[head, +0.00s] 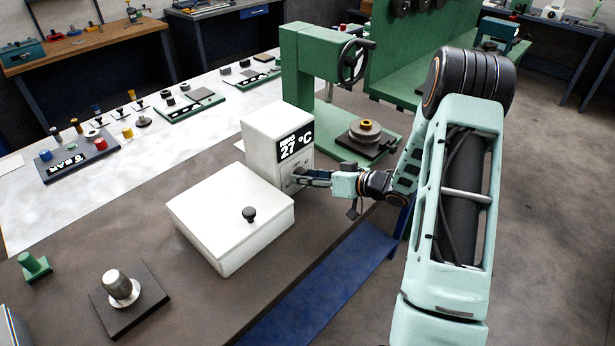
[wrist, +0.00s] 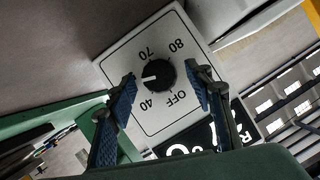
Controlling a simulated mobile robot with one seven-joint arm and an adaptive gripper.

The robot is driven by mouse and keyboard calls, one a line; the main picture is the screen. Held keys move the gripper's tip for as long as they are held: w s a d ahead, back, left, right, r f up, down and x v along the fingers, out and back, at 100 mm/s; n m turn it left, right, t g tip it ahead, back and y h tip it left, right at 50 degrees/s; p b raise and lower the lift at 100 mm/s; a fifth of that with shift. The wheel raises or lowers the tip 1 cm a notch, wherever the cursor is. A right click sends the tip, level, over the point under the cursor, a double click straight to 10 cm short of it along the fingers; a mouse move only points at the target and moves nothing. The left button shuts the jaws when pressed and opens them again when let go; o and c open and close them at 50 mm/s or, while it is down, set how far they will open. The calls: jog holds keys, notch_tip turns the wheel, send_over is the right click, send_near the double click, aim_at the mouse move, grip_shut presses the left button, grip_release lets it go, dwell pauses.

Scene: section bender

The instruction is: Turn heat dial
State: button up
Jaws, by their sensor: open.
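The heat dial (wrist: 159,75) is a round black knob with a white pointer line on a white plate marked OFF, 40, 70 and 80. Its pointer lies between the 40 and 70 marks in the wrist view. My gripper (wrist: 163,92) is open, with one blue-padded finger on each side of the dial and a visible gap to it. In the head view my gripper (head: 308,178) is at the front face of the white heater box (head: 272,128), whose display reads 27 °C. The dial is mostly hidden there by the gripper.
A low white box with a black-knobbed lid (head: 230,240) stands just left of my gripper. A green press (head: 300,60) stands behind the heater, with a round metal part (head: 366,135) on its base. A dark plate with a metal post (head: 122,295) lies at the front left.

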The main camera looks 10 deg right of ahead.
jog(key=shift+d, duration=0.1)
jog(key=v, duration=1.2)
